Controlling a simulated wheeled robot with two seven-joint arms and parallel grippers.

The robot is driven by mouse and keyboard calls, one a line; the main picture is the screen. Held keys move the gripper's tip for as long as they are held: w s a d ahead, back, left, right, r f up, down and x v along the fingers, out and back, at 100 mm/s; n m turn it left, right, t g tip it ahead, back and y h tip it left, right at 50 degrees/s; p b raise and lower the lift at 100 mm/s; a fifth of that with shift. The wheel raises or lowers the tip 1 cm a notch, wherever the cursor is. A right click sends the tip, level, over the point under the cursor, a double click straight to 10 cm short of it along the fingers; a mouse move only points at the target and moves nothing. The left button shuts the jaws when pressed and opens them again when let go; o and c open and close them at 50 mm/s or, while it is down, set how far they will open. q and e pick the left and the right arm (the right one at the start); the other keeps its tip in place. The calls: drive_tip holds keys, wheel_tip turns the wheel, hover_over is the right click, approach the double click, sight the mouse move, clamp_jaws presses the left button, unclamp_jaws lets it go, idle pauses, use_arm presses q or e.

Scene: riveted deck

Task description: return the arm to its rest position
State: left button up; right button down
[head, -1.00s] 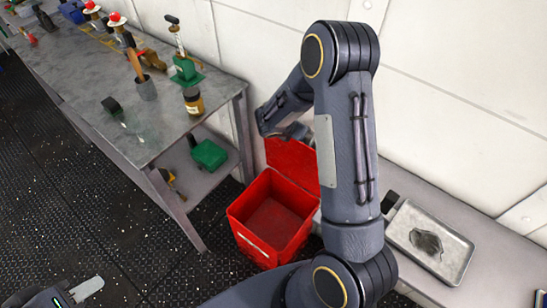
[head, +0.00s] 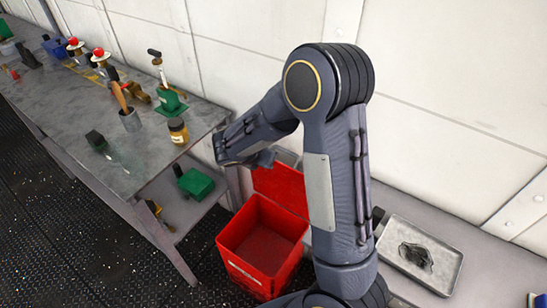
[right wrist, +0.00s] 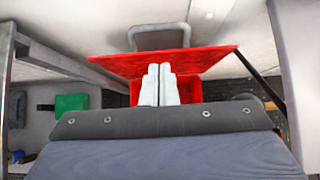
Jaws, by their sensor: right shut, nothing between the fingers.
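My right arm (head: 335,180) rises from the bottom of the head view and bends at a high elbow, its forearm reaching left in front of the wall. In the right wrist view my right gripper (right wrist: 158,72) is shut and empty, its two pale fingers side by side. They overlap the red bin in that view; any gap to it is hard to judge. In the head view the fingers cannot be made out. My left gripper is not in view.
An open red bin (head: 228,253) stands on the floor below my forearm, its lid (head: 277,189) raised. A workbench (head: 75,115) with tools and a jar (head: 177,131) stands left. A metal tray (head: 440,262) lies on a low ledge at right. Dark floor is clear at lower left.

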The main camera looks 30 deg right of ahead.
drive_tip(key=shift+v, duration=1.2)
drive_tip(key=shift+s+d+r, duration=0.1)
drive_tip(key=shift+r, duration=0.05)
drive_tip(key=s+r+m+g+y, duration=0.1)
drive_tip(key=s+r+m+y, duration=0.15)
drive_tip(key=s+m, duration=0.4)
drive_tip(key=s+r+m+y, duration=0.2)
drive_tip(key=s+m+y, duration=0.1)
drive_tip(key=s+m, duration=0.3)
drive_tip(key=s+a+r+m+t+y, duration=0.1)
drive_tip(key=s+a+r+m+y, duration=0.1)
drive_tip(key=s+a+m, duration=0.3)
drive_tip(key=s+a+r+m+t+y, duration=0.2)
drive_tip(key=s+a+r+m+y, duration=0.1)
drive_tip(key=s+a+m+y, duration=0.1)
drive_tip(key=s+a+m, duration=0.1)
drive_tip(key=s+m, duration=0.1)
drive_tip(key=shift+s+a+m, duration=0.35)
drive_tip(key=shift+s+a, duration=0.05)
drive_tip(key=shift+d+r+t+y, duration=0.1)
drive_tip(key=shift+t+y, duration=0.15)
drive_tip(key=shift+t, duration=0.05)
